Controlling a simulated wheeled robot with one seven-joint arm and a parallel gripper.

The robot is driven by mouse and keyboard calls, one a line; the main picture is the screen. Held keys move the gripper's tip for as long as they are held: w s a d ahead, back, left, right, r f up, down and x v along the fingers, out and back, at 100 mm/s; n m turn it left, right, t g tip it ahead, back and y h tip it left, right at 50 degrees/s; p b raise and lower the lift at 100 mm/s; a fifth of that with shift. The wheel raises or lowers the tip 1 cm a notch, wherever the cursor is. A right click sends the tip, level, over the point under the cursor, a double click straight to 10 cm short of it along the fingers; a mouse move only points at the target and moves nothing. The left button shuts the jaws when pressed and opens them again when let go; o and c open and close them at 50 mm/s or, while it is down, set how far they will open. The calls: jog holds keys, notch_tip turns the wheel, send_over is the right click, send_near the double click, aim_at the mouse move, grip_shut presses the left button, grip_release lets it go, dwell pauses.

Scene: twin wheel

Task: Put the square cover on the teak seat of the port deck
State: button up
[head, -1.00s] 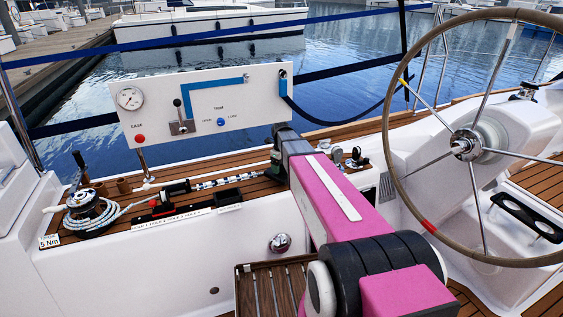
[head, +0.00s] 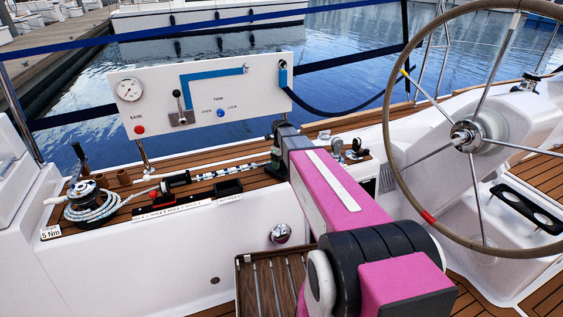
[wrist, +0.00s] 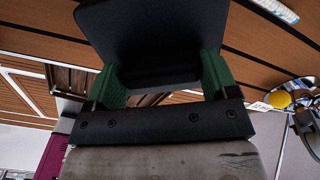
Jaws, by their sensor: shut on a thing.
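A dark, flat square cover (wrist: 150,30) fills the top middle of the wrist view. My gripper (wrist: 160,76) is shut on it, with one green finger on each side of the block under the plate. In the head view my gripper (head: 277,157) is at the far end of my pink arm, low over the teak of the port deck (head: 240,172). Teak planks (wrist: 35,45) show behind the cover in the wrist view. I cannot tell whether the cover touches the teak.
A white panel (head: 150,110) with a gauge and lever stands behind the deck. Metal fittings (head: 350,148) and the steering wheel (head: 388,130) are to the right.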

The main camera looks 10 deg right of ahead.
jog(key=shift+f, duration=0.5)
jog(key=o, duration=0.9)
jog(key=shift+r, duration=0.1)
notch_tip(320, 180, up, 10)
jog(key=shift+r, duration=0.25)
jog(key=s+f+n, duration=0.3)
jog(key=s+n, duration=0.5)
jog(key=n, duration=0.1)
jog(key=s+f+n, duration=0.3)
jog(key=s+n, duration=0.5)
jog(key=n, duration=0.1)
jog(key=s+f+n, duration=0.3)
jog(key=s+n, duration=0.5)
jog(key=n, duration=0.1)
jog(key=shift+s+n, duration=0.2)
jog(key=shift+n, duration=0.2)
